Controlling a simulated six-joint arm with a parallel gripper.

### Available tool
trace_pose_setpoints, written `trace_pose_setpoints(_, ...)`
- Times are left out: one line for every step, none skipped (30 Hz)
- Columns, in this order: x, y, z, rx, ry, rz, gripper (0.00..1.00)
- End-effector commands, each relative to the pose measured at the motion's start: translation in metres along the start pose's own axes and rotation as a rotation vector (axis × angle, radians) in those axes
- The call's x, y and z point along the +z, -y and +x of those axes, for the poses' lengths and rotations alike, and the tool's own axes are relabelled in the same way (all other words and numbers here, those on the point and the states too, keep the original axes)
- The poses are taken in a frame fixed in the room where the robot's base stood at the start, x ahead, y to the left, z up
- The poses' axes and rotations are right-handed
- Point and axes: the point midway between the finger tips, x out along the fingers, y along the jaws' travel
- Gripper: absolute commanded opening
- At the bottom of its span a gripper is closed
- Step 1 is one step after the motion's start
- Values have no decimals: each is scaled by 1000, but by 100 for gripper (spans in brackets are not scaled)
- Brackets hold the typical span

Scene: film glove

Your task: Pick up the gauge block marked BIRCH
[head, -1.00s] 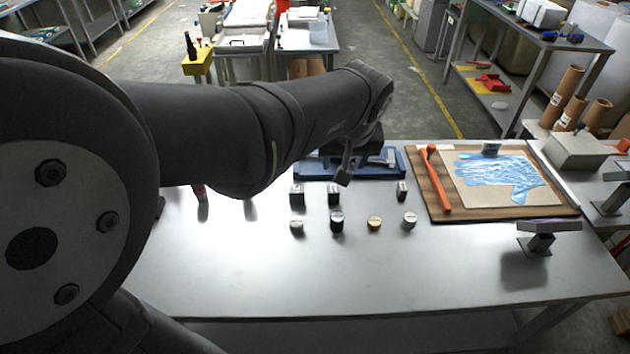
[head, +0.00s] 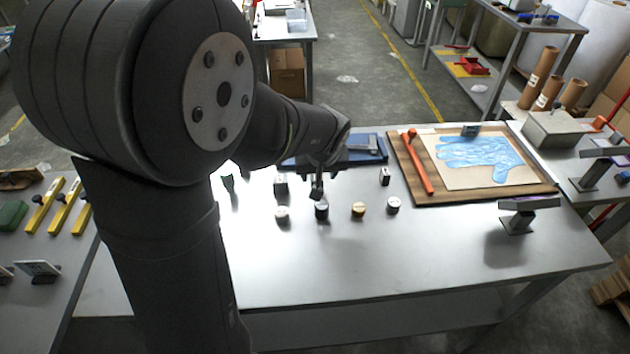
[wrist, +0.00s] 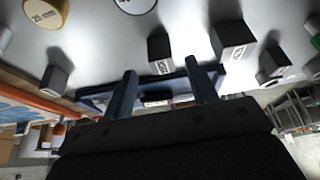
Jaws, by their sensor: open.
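Several small dark blocks with pale label faces stand on the grey table. The lettering is too small to read, so I cannot tell which is BIRCH. In the head view one block (head: 281,186) is left of my gripper (head: 317,189), and another block (head: 384,176) is well to its right. In the wrist view my gripper (wrist: 161,70) is open, with its two fingers apart and nothing held. A labelled block (wrist: 159,46) appears just beyond the fingertips, between their lines. A larger-looking block (wrist: 232,38) is to its right and another block (wrist: 56,76) is to the left.
A blue tray (head: 362,157) lies behind. A wooden board (head: 455,197) with an orange bar (head: 421,165) is right.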

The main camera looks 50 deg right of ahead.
Motion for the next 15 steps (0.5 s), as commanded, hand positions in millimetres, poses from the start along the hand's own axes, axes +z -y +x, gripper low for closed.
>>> trace_pose_setpoints(-1, 2, 8, -2, 2, -1, 53)
trace_pose_setpoints(-2, 2, 12, -3, 3, -1, 53)
trace_pose_setpoints(-4, 3, 18, -3, 3, 0, 53)
trace_pose_setpoints(-5, 3, 22, -2, 2, 0, 53)
trace_pose_setpoints(-4, 3, 26, -2, 2, 1, 53)
trace_pose_setpoints(-4, 2, 31, -2, 3, 1, 53)
trace_pose_setpoints(-4, 2, 33, -2, 2, 1, 53)
trace_pose_setpoints(-4, 2, 36, -1, 1, 1, 53)
trace_pose_setpoints(-4, 2, 38, 0, 1, 1, 53)
trace_pose_setpoints(-4, 2, 40, 0, 1, 0, 53)
trace_pose_setpoints(-4, 2, 41, 0, 1, 0, 53)
trace_pose_setpoints(-4, 2, 41, 0, 1, 0, 53)
trace_pose_setpoints(-4, 2, 41, 0, 0, 0, 53)
trace_pose_setpoints(-4, 2, 41, 0, 0, 0, 53)
trace_pose_setpoints(-4, 2, 41, 0, 0, 0, 53)
